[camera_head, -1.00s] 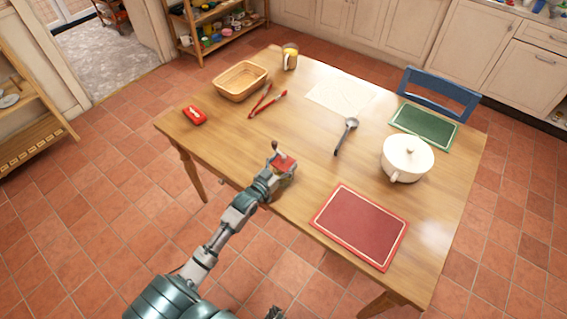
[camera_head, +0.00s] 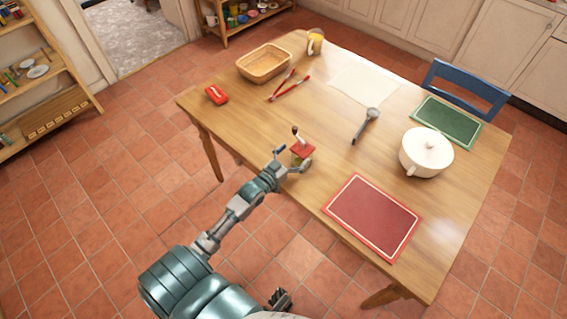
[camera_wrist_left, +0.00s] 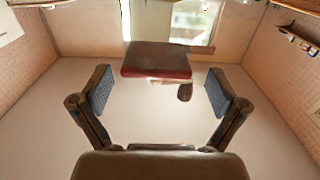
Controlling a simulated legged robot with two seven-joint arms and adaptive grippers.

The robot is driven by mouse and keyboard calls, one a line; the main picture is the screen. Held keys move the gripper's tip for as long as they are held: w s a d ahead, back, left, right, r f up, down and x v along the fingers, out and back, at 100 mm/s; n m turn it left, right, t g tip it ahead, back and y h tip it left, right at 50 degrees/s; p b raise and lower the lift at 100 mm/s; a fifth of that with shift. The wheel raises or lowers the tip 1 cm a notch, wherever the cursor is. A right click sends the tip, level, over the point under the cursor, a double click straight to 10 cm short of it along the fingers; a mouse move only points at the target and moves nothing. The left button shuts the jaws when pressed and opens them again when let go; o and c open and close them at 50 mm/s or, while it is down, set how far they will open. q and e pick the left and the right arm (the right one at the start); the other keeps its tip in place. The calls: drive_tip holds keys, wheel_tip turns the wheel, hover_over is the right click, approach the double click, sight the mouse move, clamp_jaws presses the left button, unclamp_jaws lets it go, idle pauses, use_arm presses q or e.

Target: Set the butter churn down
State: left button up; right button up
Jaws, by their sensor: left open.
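The butter churn (camera_head: 301,150) has a red top and a crank with a dark knob. It stands upright on the wooden table (camera_head: 330,150), near the edge closest to me. My left gripper (camera_head: 292,160) is open at the churn, with its fingers spread on either side. In the left wrist view the churn's red top (camera_wrist_left: 157,63) is ahead between the two blue-padded fingers (camera_wrist_left: 158,92), with a gap on each side. The churn's lower body is partly hidden by the gripper. Part of my right gripper (camera_head: 280,299) shows at the bottom.
A red-bordered mat (camera_head: 373,215) lies right of the churn, with a white pot (camera_head: 426,153) beyond. A ladle (camera_head: 366,124), red tongs (camera_head: 288,86), a red box (camera_head: 216,95), a basket (camera_head: 264,62) and a glass (camera_head: 315,42) stand farther off. Table around the churn is clear.

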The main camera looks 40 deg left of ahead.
use_arm(q)
drive_tip(key=s, duration=0.8)
drive_tip(key=s+d+f+g, duration=0.3)
drive_tip(key=f+g, duration=0.1)
drive_tip(key=f, duration=0.5)
drive_tip(key=s+d+f+g, duration=0.3)
drive_tip(key=s+f, duration=0.1)
drive_tip(key=f, duration=0.6)
drive_tip(key=s+d+f+m+g, duration=0.1)
drive_tip(key=s+d+f+g, duration=0.3)
drive_tip(key=s+f, duration=0.3)
drive_tip(key=s+d+f+g, duration=0.4)
drive_tip(key=s+f, duration=0.3)
drive_tip(key=s, duration=0.4)
drive_tip(key=shift+d+m+g+y+p, duration=0.3)
drive_tip(key=shift+d+m+g+y, duration=0.1)
drive_tip(key=shift+g, duration=0.1)
use_arm(e)
drive_tip(key=shift+s+a+f, duration=0.1)
drive_tip(key=shift+s+f, duration=0.2)
drive_tip(key=shift+f, duration=0.55)
